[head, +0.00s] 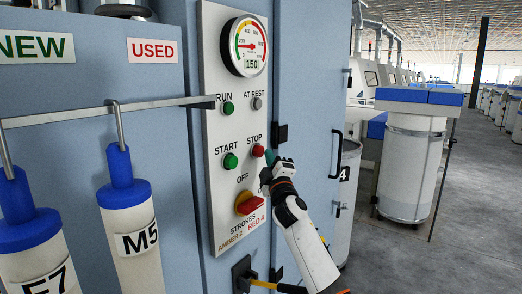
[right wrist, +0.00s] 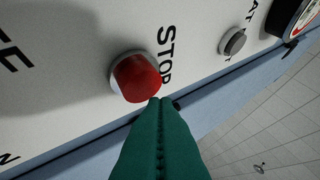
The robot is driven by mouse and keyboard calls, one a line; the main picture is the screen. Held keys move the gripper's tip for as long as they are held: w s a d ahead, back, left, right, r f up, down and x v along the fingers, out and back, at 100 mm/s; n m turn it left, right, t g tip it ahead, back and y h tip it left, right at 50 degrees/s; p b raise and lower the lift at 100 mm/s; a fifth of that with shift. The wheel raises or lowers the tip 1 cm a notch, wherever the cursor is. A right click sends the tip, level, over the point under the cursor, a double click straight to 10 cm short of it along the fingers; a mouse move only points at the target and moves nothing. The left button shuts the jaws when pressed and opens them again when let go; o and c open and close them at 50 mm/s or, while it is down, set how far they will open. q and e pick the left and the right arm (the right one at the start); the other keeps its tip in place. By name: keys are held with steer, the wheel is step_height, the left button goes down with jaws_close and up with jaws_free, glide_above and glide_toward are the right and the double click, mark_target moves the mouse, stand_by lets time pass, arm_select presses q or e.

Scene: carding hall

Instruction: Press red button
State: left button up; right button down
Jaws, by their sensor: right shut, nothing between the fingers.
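The red button (head: 258,151) sits under the word STOP on a white control panel (head: 226,190) in the head view. It shows large in the right wrist view (right wrist: 136,78), domed, in a pale collar. My right gripper (head: 268,160) is shut and empty, its green fingertips close beside the button. In the right wrist view the closed fingertips (right wrist: 160,100) lie at the button's lower right edge; I cannot tell whether they touch it. My left gripper is not in view.
The panel also holds a green START button (head: 230,161), a green RUN lamp (head: 228,108), an AT REST lamp (head: 257,103), a red rotary switch (head: 248,204) and a dial gauge (head: 247,46). White cylinders with blue caps (head: 122,166) hang left. A black door handle (head: 336,154) is right of my gripper.

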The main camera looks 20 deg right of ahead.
steer(key=s+p, duration=0.1)
steer(key=s+d+p, duration=0.1)
steer(key=s, duration=0.1)
steer(key=s+d+p, duration=0.1)
steer(key=shift+s+d+f, duration=0.1)
steer(key=shift+s+d, duration=0.05)
steer(key=shift+d, duration=0.1)
stand_by(0.3)
stand_by(0.5)
